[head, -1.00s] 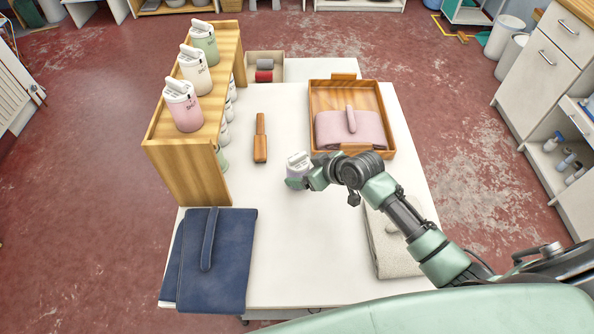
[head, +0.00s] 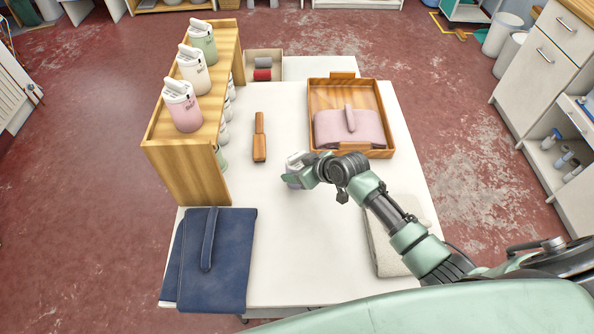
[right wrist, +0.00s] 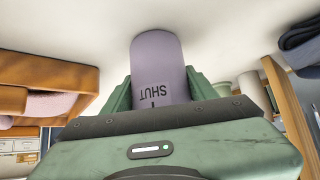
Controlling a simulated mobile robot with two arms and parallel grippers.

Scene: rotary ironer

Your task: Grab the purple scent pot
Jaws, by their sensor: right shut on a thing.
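The purple scent pot (right wrist: 158,65) is between the green fingers of my right gripper (right wrist: 160,92) in the right wrist view, with the dark word SHUT on its side. My right gripper is shut on it. In the head view the pot's pale lid and a bit of its purple body (head: 293,183) show beside my right gripper (head: 300,176), which hides much of it. The pot is over the middle of the white table (head: 280,230); I cannot tell if it is clear of the top. My left gripper is not in view.
A wooden shelf (head: 180,175) at left carries pink (head: 183,108), cream (head: 194,72) and green (head: 203,43) pots. A wooden-handled tool (head: 259,138), a tray (head: 378,100) with pink cloth, a blue folded cloth (head: 228,265) and a beige cloth (head: 388,262) lie around.

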